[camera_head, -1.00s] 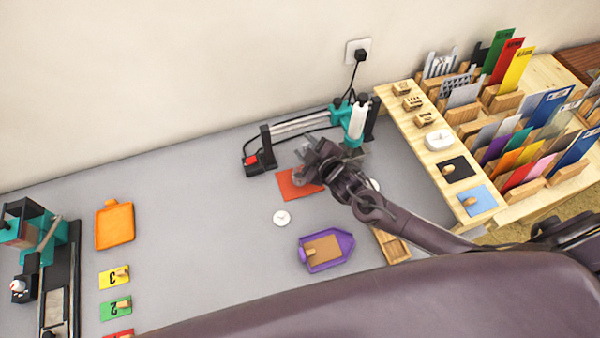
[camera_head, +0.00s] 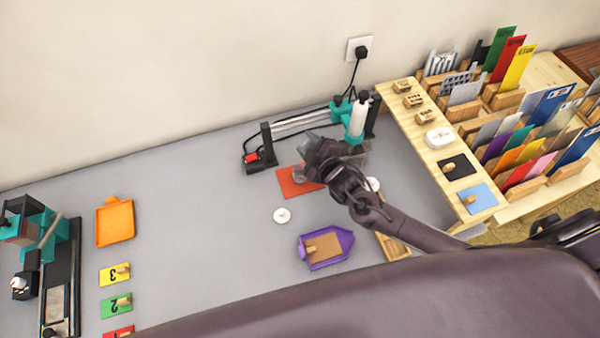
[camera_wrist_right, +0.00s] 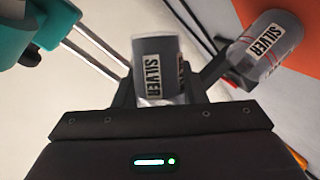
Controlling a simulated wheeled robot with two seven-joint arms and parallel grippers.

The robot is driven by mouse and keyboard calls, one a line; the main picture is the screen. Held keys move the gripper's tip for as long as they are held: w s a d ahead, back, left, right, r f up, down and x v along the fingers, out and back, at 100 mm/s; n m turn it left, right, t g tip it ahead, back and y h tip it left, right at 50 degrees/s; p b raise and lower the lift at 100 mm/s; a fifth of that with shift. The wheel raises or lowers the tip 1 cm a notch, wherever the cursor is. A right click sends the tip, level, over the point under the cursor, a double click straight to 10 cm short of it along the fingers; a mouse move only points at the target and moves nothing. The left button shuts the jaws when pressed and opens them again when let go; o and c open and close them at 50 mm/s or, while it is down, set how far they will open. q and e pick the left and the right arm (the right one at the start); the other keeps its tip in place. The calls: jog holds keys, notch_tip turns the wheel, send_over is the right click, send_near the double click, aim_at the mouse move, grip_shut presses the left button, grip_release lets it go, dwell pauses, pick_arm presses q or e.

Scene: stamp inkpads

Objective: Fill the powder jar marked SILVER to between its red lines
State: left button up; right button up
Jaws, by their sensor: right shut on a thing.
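My right gripper (camera_wrist_right: 165,88) is shut on a grey container (camera_wrist_right: 156,62) with a SILVER label. In the head view my right gripper (camera_head: 322,158) is over the back of the red mat (camera_head: 290,184). A clear jar (camera_wrist_right: 266,46), also labelled SILVER, has red lines and grey contents; it shows at the right of the wrist view, beside the gripper and apart from the held container. I cannot tell its exact fill level. The arm hides part of the mat in the head view. My left gripper is not in view.
A teal and black device (camera_head: 357,125) with a rail stands behind the gripper. A white disc (camera_head: 282,215) and a purple tray (camera_head: 340,245) lie in front. A wooden rack (camera_head: 440,150) is at right.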

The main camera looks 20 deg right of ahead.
jog(key=shift+w+d+f+n+t+h, duration=0.15)
jog(key=shift+f+n+t+h, duration=0.15)
jog(key=shift+n, duration=0.5)
dwell(0.9)
dwell(0.5)
jog(key=shift+n, duration=0.3)
jog(key=shift+f+t, duration=0.1)
jog(key=shift+t, duration=0.2)
jog(key=shift+d+f+b, duration=0.1)
jog(key=shift+b, duration=0.2)
jog(key=shift+n, duration=0.4)
jog(key=shift+f, duration=0.1)
jog(key=shift+f+n+t+h, duration=0.1)
jog(key=shift+n+t+h, duration=0.2)
